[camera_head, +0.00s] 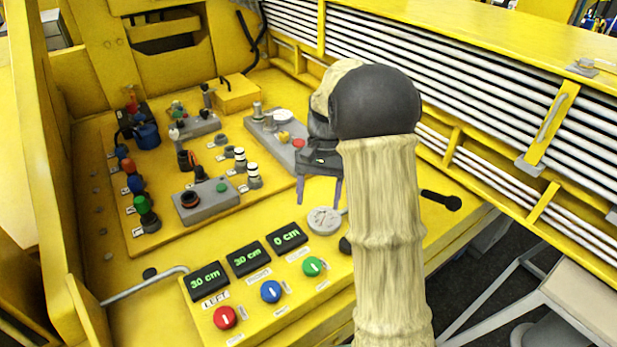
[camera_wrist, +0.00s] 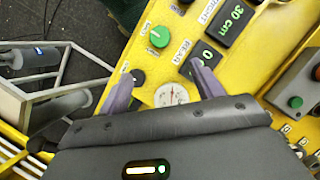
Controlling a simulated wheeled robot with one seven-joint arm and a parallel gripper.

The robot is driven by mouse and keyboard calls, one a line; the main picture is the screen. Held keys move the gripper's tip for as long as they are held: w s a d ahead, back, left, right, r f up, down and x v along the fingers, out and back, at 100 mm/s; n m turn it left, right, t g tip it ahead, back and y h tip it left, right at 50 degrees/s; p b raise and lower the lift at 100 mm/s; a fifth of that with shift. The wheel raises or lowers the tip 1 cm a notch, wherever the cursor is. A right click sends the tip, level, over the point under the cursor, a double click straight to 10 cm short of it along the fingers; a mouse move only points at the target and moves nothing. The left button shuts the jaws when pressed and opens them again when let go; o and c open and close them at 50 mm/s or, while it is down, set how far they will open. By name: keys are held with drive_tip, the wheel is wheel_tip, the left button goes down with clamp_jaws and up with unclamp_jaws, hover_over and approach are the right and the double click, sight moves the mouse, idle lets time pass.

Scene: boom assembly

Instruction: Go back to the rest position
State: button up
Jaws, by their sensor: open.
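My gripper (camera_head: 320,188) hangs over the yellow control panel (camera_head: 150,305), pointing down, with its two grey fingers apart and nothing between them. In the wrist view my gripper (camera_wrist: 162,92) shows its fingers spread on either side of a round white gauge (camera_wrist: 171,95). The gauge (camera_head: 324,220) also shows just below the fingers in the head view. Three knobs, red (camera_head: 225,317), blue (camera_head: 271,291) and green (camera_head: 312,266), sit in front of displays reading 30 cm, 30 cm and 0 cm. My arm covers part of the panel's right side.
A raised board with levers and connectors (camera_head: 150,190) lies at the left. A grey switch box (camera_head: 208,202) stands on it. A black lever (camera_head: 440,200) sticks out at the right. A louvred yellow wall (camera_head: 450,75) rises behind my arm. A metal handrail (camera_head: 145,285) is at the front left.

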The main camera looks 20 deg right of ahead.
drive_tip(key=s+a+f+n+t+h, duration=0.1)
drive_tip(key=s+f+n+t, duration=0.1)
drive_tip(key=s, duration=0.5)
drive_tip(key=s+a+f+n+t+h, duration=0.1)
drive_tip(key=s+a+n+t, duration=0.1)
drive_tip(key=s, duration=0.5)
drive_tip(key=shift+s+a+f+n+t, duration=0.2)
drive_tip(key=shift+s+f+n+t, duration=0.15)
drive_tip(key=shift+n+t, duration=0.65)
drive_tip(key=shift+w, duration=0.1)
drive_tip(key=c, duration=0.6)
drive_tip(key=shift+a, duration=0.25)
drive_tip(key=shift+c, duration=0.3)
